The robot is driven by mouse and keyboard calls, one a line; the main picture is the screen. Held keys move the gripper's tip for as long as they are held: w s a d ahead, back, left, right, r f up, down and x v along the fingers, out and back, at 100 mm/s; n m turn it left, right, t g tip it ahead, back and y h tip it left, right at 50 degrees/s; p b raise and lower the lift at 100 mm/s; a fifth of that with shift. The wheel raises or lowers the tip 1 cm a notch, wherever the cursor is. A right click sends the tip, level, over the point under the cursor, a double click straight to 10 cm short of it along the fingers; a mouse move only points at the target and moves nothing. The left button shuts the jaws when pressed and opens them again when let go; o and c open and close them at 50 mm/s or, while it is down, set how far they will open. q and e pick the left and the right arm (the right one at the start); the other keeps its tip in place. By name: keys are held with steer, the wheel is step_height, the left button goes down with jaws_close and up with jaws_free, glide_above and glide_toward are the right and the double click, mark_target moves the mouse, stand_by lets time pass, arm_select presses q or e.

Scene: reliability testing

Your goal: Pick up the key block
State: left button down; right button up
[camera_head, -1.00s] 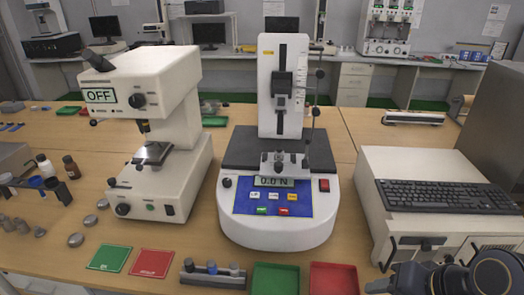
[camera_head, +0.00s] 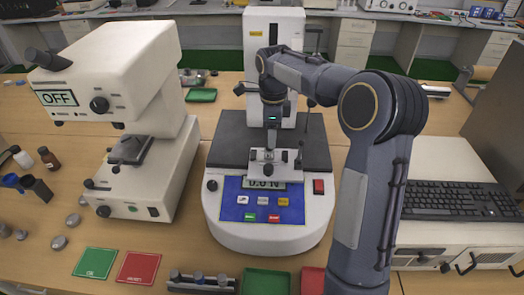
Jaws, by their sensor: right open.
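A small metal fixture (camera_head: 285,168) stands on the dark platform of the white force tester (camera_head: 262,236), just above its display. I cannot tell whether a key block sits in it, as the parts there are small and merge with my gripper. My right gripper (camera_head: 271,148) points down directly over the fixture, in front of the tester's column. Its jaws are open, but their tips are too small to make out clearly, and I cannot tell whether they touch anything. My left gripper is out of view.
A white microscope-like instrument (camera_head: 160,190) reading OFF stands left of the tester. A computer case with a keyboard (camera_head: 455,199) is at the right. A green tray (camera_head: 266,283), a red tray (camera_head: 312,280) and a rack of small cylinders (camera_head: 190,288) lie in front.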

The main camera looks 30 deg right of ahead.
mark_target(269, 154)
steer(key=f, duration=0.2)
steer(key=f+p, duration=0.1)
steer(key=f, duration=0.2)
steer(key=shift+w+a+f, duration=0.25)
steer(key=shift+f, duration=0.15)
jaws_close()
